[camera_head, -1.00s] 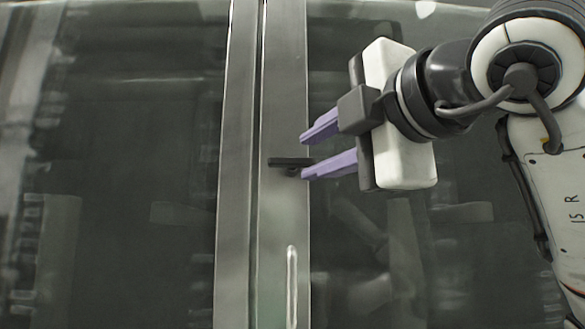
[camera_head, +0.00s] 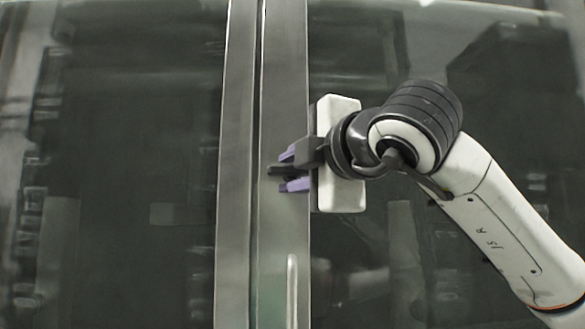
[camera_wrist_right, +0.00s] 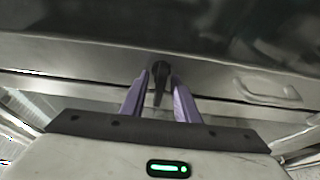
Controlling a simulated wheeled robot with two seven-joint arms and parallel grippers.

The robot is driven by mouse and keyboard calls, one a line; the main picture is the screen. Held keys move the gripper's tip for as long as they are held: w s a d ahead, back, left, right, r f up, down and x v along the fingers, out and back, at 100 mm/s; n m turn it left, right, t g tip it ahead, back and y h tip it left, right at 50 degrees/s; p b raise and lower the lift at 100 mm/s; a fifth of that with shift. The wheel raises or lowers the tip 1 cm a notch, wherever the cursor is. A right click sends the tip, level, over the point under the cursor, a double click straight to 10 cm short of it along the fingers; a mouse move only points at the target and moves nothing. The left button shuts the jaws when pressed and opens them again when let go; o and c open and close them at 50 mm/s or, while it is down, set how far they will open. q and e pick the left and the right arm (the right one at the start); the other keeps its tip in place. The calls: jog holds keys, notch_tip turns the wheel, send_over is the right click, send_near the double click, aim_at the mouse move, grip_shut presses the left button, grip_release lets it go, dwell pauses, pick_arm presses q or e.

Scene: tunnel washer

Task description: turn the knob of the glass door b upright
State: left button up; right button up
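The knob (camera_head: 278,170) is a small black lever lying level, across the metal frame of the right-hand glass door (camera_head: 284,70). I take that door for door b; no label shows. My right gripper (camera_head: 285,169) comes from the right with its purple fingers apart, one above and one below the knob. The wrist view shows the dark knob (camera_wrist_right: 160,72) between the two fingertips, with gaps beside it. The gripper hides part of the knob. My left gripper is not in view.
A second glass door (camera_head: 120,150) with its own metal edge (camera_head: 236,150) stands at the left. A pale vertical bar handle (camera_head: 292,285) is on the frame below the knob. It also shows in the wrist view (camera_wrist_right: 268,92).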

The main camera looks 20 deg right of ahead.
grip_shut()
